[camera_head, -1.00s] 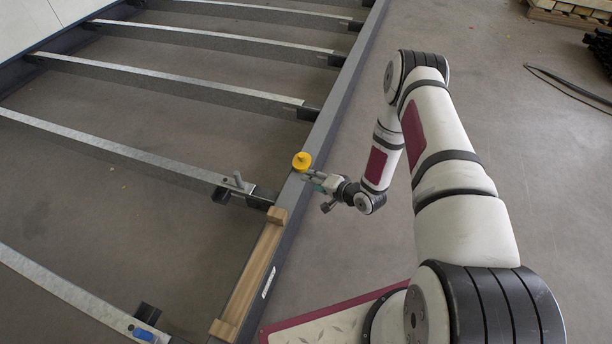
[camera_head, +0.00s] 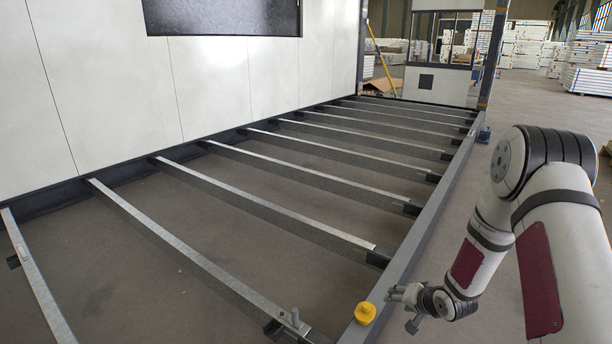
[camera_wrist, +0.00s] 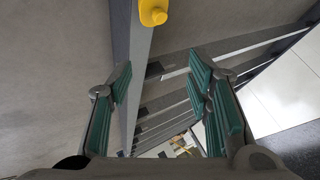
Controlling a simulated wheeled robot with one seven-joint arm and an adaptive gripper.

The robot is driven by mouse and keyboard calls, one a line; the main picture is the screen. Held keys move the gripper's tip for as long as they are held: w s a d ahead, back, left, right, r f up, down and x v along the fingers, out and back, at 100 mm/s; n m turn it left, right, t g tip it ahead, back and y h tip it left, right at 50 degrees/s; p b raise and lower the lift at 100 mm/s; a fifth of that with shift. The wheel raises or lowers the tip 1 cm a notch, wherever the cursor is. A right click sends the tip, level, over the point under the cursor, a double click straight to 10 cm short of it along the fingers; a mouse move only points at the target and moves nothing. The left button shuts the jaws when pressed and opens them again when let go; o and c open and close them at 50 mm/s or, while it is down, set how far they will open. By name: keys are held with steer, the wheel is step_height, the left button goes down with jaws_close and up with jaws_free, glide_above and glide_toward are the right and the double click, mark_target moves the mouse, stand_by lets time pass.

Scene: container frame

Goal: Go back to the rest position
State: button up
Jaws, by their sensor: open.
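My gripper (camera_head: 393,294) is open and empty, just right of the grey edge beam (camera_head: 438,210) of the container frame in the head view. A yellow knob-like piece (camera_head: 365,313) stands on that beam, a little left of my fingertips and apart from them. In the wrist view my two green-padded fingers (camera_wrist: 163,80) are spread wide with nothing between them. The yellow piece (camera_wrist: 153,12) shows there at the top edge, beyond the fingertips and partly cut off.
Several metal cross beams (camera_head: 260,205) run from the edge beam to the white wall panel (camera_head: 240,90). A small grey peg (camera_head: 295,318) stands on a near cross beam. Open floor lies to the right of the edge beam. Stacked panels (camera_head: 590,70) stand far off.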

steer(key=s+r+n+g+h, duration=0.1)
steer(key=s+r, duration=0.4)
steer(key=r, duration=0.4)
steer(key=s+r+n+g+h, duration=0.15)
steer(key=s+r, duration=0.25)
steer(key=r, duration=0.5)
steer(key=s+r+g+h, duration=0.2)
steer(key=s+r, duration=0.3)
steer(key=r, duration=0.4)
steer(key=s+a+r+n+g+y, duration=0.1)
steer(key=s+a+r, duration=0.2)
steer(key=s, duration=0.8)
steer(key=s+a+r+n+g+y, duration=0.1)
steer(key=s+a+r, duration=0.15)
steer(key=s, duration=0.85)
steer(key=s+a+r+n+g, duration=0.1)
steer(key=s+a+r+g, duration=0.2)
steer(key=s, duration=0.7)
step_height(320, 180, up, 36)
steer(key=t+p, duration=0.5)
steer(key=p, duration=2.8)
steer(key=shift+d+n+p, duration=0.35)
steer(key=shift+d+p, duration=0.05)
steer(key=shift+r+t, duration=0.1)
steer(key=shift+t, duration=0.15)
